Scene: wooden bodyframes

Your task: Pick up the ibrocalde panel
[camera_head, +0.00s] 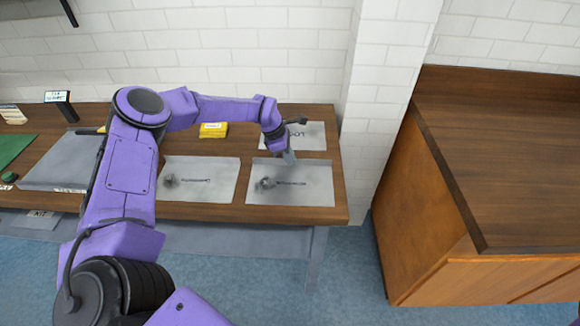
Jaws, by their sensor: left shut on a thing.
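A light grey panel (312,186) with a dark round mark and a line of dark print lies at the front right of the wooden workbench. The print is too small to read surely; I take it as the ibrocalde panel. My left arm reaches across the bench from the left. My left gripper (290,158) points down at this panel's back edge and is shut on it there. The panel looks close to flat on the bench; I cannot tell whether it is lifted. The fingertips are small in the view. My right gripper is not in view.
A similar grey panel (211,183) lies to the left, and another (313,138) lies behind. A yellow box (213,130) stands at the back of the workbench (230,213). A white brick pillar (379,90) and a brown wooden cabinet (420,210) stand to the right.

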